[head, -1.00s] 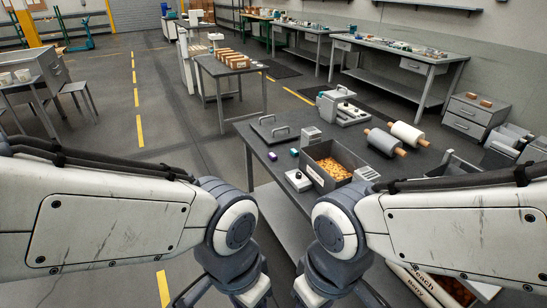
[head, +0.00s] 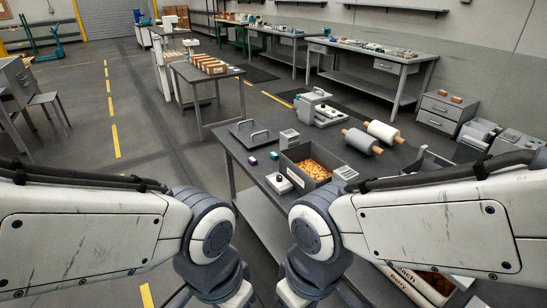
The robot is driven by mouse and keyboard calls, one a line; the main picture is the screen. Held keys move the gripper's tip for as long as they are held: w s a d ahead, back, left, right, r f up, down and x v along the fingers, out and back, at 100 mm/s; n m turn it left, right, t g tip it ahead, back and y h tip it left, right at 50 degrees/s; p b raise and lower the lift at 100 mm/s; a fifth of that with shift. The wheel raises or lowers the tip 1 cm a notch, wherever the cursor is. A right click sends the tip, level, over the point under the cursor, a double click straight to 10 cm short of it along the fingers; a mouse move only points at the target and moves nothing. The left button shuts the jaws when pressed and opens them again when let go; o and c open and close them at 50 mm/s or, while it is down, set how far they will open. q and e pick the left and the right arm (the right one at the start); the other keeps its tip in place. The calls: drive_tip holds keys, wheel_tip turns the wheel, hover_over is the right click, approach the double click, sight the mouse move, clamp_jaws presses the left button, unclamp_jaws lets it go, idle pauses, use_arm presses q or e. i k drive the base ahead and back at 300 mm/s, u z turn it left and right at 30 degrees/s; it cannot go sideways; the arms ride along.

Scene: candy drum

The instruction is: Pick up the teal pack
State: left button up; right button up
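The teal pack (head: 274,155) is a very small block on the dark work table (head: 232,146), near its left edge. A small purple pack (head: 253,161) lies just left of it. A grey bin (head: 297,170) of orange candy stands to the right of the teal pack. A white control box with a black knob (head: 280,182) sits in front of it. Both my arms reach in from the sides and bend down at the bottom of the head view, well short of the teal pack. Both grippers are below the picture edge, so their state is hidden.
A flat tray with handles (head: 250,133) lies behind the packs. A grey machine (head: 313,108) and two rollers (head: 362,141) stand farther back. A crate of goods (head: 420,284) is low at the right. A side table with brown boxes (head: 209,66) stands beyond open floor.

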sight(272, 155)
drive_tip(key=u, duration=0.55)
drive_tip(key=k, duration=0.65)
drive_tip(key=u, duration=0.8)
drive_tip(key=i, duration=3.15)
drive_tip(key=z, duration=0.35)
drive_tip(key=i, duration=1.45)
drive_tip(key=z, duration=1.6)
drive_tip(key=i, duration=0.95)
drive_tip(key=z, duration=1.15)
drive_tip(key=i, duration=0.3)
drive_tip(key=z, duration=0.15)
